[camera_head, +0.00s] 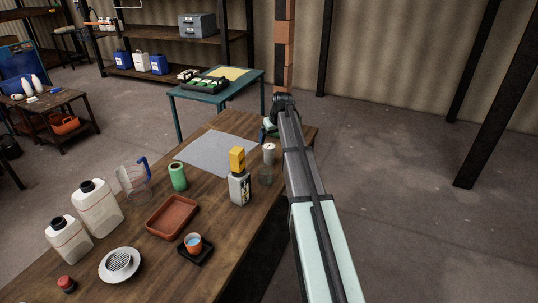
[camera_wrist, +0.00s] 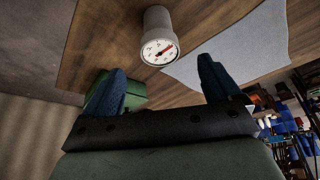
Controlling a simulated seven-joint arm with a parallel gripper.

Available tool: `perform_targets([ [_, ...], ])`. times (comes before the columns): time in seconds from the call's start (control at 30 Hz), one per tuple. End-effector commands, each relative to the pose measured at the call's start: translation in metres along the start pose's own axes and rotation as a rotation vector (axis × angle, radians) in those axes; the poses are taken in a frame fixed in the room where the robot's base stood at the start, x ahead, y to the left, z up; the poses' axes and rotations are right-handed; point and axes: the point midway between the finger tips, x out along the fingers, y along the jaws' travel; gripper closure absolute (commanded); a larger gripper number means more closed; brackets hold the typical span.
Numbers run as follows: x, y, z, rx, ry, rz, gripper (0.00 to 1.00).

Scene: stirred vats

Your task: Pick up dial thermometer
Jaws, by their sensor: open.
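The dial thermometer (camera_wrist: 160,36) is a pale grey cylinder with a white round dial and a red needle. In the wrist view it lies ahead of my gripper (camera_wrist: 162,68), roughly centred between the two blue fingertips and apart from them. The fingers are spread with nothing held between them. In the head view the thermometer (camera_head: 269,154) stands upright near the table's far right part. My gripper (camera_head: 268,131) is just beyond it, low over the table's far end and partly hidden by my arm.
A grey mat (camera_head: 216,151) lies left of the thermometer. A dark green object (camera_wrist: 133,92) shows behind the left finger. A terracotta tray (camera_head: 172,216) is nearer.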

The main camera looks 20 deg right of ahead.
Motion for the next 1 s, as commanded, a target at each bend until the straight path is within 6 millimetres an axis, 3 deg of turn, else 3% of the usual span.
perform_targets([
  [0.2,0.035,0.000,0.000,-0.001,-0.002,0.000,0.10],
  [0.57,0.053,0.000,0.000,-0.001,-0.001,0.000,0.10],
  [1.0,0.101,0.000,0.001,-0.001,-0.002,0.000,0.10],
])
